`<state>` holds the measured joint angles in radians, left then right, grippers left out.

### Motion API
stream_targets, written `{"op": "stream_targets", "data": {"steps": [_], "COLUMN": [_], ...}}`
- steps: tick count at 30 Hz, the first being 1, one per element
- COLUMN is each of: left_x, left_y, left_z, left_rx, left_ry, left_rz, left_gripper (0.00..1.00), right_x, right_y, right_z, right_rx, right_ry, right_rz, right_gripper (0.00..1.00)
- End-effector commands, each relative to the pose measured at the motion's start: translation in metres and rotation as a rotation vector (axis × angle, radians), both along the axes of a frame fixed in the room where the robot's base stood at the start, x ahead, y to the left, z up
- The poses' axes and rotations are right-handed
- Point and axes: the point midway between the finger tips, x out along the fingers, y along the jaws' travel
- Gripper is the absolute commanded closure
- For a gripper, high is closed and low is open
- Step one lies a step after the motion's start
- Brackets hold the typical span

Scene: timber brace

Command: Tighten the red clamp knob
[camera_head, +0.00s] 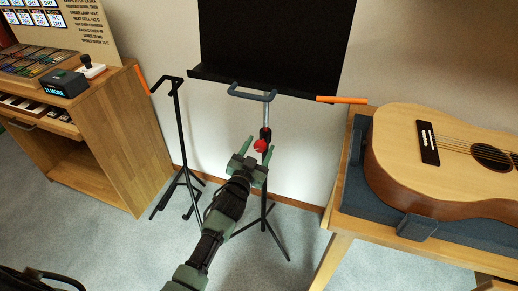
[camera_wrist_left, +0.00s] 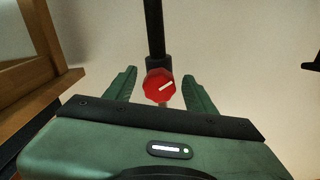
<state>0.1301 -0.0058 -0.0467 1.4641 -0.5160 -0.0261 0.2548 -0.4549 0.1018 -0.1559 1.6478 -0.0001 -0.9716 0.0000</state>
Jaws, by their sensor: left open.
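The red clamp knob (camera_head: 260,145) sits on the thin pole of the black music stand (camera_head: 275,45), below its desk. In the left wrist view the knob (camera_wrist_left: 160,85) is a faceted red disc with a white line slanting up to the right. A black collar (camera_wrist_left: 157,64) and the pole rise behind it. My left gripper (camera_head: 258,148) is open, its green fingers pointing up at the knob. In the left wrist view the fingers (camera_wrist_left: 158,88) stand on either side of the knob, with visible gaps on both sides. My right gripper is not in view.
A guitar (camera_head: 450,160) lies on a padded wooden table (camera_head: 340,225) at the right. A wooden cabinet (camera_head: 110,150) stands at the left. A second black stand (camera_head: 177,130) is left of the music stand. Carpet between them is partly clear.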

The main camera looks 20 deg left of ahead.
Motion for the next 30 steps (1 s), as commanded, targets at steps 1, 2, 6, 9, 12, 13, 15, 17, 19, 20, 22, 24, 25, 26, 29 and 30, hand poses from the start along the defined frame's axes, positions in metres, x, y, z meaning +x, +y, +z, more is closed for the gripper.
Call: {"op": "stream_targets", "data": {"steps": [1, 2, 6, 9, 12, 13, 15, 17, 19, 20, 22, 24, 25, 26, 29, 30], "left_x": [0.0002, 0.0002, -0.0001, -0.0002, -0.0003, -0.0003, -0.0004, -0.0004, -0.0004, -0.0004, -0.0005, -0.0005, -0.0005, -0.0005, -0.0005, -0.0005], "left_y": [-0.0002, -0.0003, -0.0002, -0.0002, -0.0002, -0.0002, -0.0002, -0.0002, -0.0002, -0.0002, -0.0001, -0.0001, -0.0001, -0.0001, 0.0001, 0.0001], "left_z": [-0.0001, -0.0002, -0.0003, -0.0003, -0.0004, -0.0004, -0.0005, -0.0005, -0.0004, -0.0005, -0.0004, -0.0004, -0.0004, -0.0004, -0.0004, -0.0005], "left_rx": [0.0, 0.0, 0.0, 0.0, 0.0, 0.0, 0.002, 0.006, 0.018, 0.024, 0.047, 0.078, 0.095, 0.113, 0.185, 0.218], "left_ry": [0.0, 0.001, 0.001, 0.001, 0.001, 0.001, 0.001, 0.001, 0.0, 0.0, -0.001, -0.001, -0.002, -0.003, -0.005, -0.006], "left_rz": [0.0, 0.0, 0.0, 0.0, 0.0, 0.0, 0.0, 0.0, 0.0, 0.0, 0.0, -0.001, -0.001, -0.001, -0.001, -0.001], "left_gripper": [0.45, 0.45, 0.53, 0.81, 1.0, 1.0, 1.0, 1.0, 1.0, 1.0, 1.0, 1.0, 1.0, 1.0, 1.0, 1.0], "right_x": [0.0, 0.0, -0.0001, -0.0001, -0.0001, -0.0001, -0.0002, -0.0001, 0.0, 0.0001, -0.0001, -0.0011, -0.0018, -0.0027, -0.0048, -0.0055], "right_y": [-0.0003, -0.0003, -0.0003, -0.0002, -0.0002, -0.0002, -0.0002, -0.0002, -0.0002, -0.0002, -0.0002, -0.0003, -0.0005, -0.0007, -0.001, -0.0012], "right_z": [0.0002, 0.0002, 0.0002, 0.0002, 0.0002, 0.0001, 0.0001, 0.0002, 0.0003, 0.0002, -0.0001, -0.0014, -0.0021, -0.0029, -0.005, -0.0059], "right_rx": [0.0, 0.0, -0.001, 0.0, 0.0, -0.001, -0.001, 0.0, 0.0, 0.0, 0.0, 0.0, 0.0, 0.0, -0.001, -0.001], "right_ry": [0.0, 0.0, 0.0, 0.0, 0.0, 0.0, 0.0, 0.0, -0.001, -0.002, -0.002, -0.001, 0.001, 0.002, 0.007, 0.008], "right_rz": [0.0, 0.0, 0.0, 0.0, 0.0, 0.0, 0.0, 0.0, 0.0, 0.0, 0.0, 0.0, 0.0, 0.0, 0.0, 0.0], "right_gripper": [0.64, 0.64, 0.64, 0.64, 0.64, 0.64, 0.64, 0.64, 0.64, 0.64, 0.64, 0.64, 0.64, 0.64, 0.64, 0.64]}}
